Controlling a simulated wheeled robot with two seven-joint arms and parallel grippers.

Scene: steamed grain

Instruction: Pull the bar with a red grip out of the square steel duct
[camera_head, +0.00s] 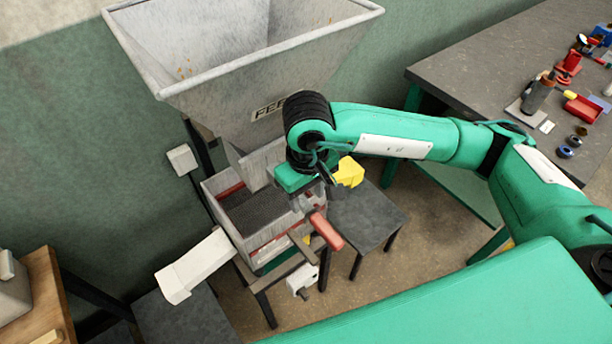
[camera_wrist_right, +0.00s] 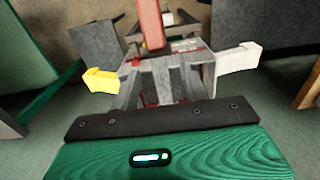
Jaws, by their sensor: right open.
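The bar's red grip (camera_head: 326,232) sticks out at the front right of a square grey steel duct (camera_head: 262,240), below the hopper. In the right wrist view the red grip (camera_wrist_right: 152,24) points up past the fingers. The rest of the bar is hidden or hard to make out. My right gripper (camera_head: 312,197) is open, just above the duct's right side and close behind the red grip. Its fingers (camera_wrist_right: 157,82) show in the wrist view, with nothing clearly held between them. My left gripper is not in view.
A large steel hopper (camera_head: 235,60) stands over the duct. A workbench (camera_head: 480,70) with tools is at the far right.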

